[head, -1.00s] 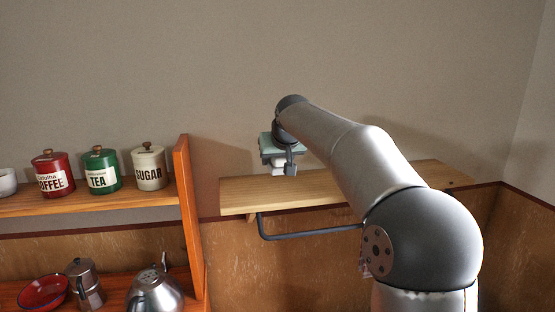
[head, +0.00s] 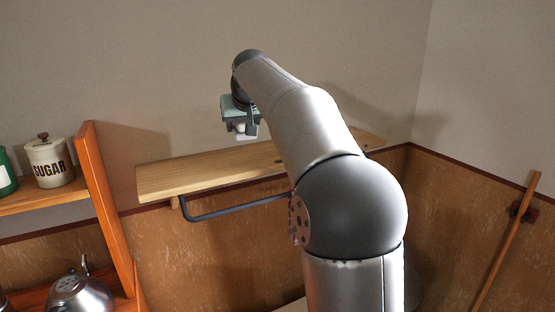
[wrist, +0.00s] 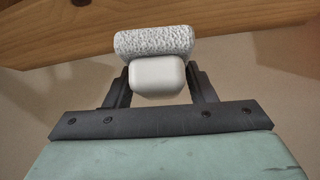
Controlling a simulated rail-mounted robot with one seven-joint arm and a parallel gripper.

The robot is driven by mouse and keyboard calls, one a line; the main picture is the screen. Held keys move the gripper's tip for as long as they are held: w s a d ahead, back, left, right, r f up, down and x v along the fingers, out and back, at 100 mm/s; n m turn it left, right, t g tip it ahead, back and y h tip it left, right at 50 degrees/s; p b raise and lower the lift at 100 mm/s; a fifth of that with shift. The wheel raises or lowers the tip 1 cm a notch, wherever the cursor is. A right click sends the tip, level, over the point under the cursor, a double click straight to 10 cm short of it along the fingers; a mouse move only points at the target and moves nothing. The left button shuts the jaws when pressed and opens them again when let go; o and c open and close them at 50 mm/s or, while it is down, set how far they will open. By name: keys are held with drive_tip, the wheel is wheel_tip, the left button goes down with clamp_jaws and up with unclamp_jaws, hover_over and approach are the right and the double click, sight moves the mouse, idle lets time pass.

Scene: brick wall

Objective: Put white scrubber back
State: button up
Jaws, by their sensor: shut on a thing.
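The white scrubber (wrist: 157,72) has a smooth white body and a rough, speckled grey-white pad. My gripper (wrist: 158,84) is shut on its smooth body, with a dark finger on each side, and the pad points away from the palm. In the head view my gripper (head: 243,128) is above the left part of the wooden shelf (head: 165,180), and a small white part of the scrubber (head: 247,136) shows below the fingers. In the wrist view the shelf (wrist: 60,30) lies beyond the pad. I cannot tell the exact gap between them.
A dark rail (head: 230,211) runs under the shelf's front. At left, an orange rack (head: 100,200) holds a sugar canister (head: 49,162), a green canister (head: 6,175) and a metal kettle (head: 80,296). A wooden pole (head: 508,240) leans at the right. The shelf's visible top looks mostly clear.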

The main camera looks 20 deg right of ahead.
drive_tip(key=s+d+r+m+h+b, duration=0.25)
drive_tip(key=s+d, duration=0.35)
drive_tip(key=d, duration=0.5)
drive_tip(key=shift+y, duration=0.35)
drive_tip(key=p+x, duration=0.1)
drive_tip(key=x, duration=0.3)
drive_tip(key=w+r+p+x, duration=0.1)
drive_tip(key=p+x, duration=0.1)
drive_tip(key=x, duration=0.3)
drive_tip(key=w+r+p+x, duration=0.1)
drive_tip(key=x, duration=0.4)
drive_tip(key=shift+w+d+f+p, duration=0.1)
drive_tip(key=shift+d+p, duration=0.2)
drive_tip(key=shift+d, duration=0.15)
drive_tip(key=shift+w+d+f, duration=0.1)
drive_tip(key=shift+w+f, duration=0.3)
drive_tip(key=shift+f, duration=0.1)
drive_tip(key=f, duration=0.2)
drive_tip(key=f+p, duration=0.1)
drive_tip(key=shift+w+d+f, duration=0.1)
drive_tip(key=shift+w+f, duration=0.05)
drive_tip(key=shift+w, duration=0.15)
drive_tip(key=shift+f, duration=0.25)
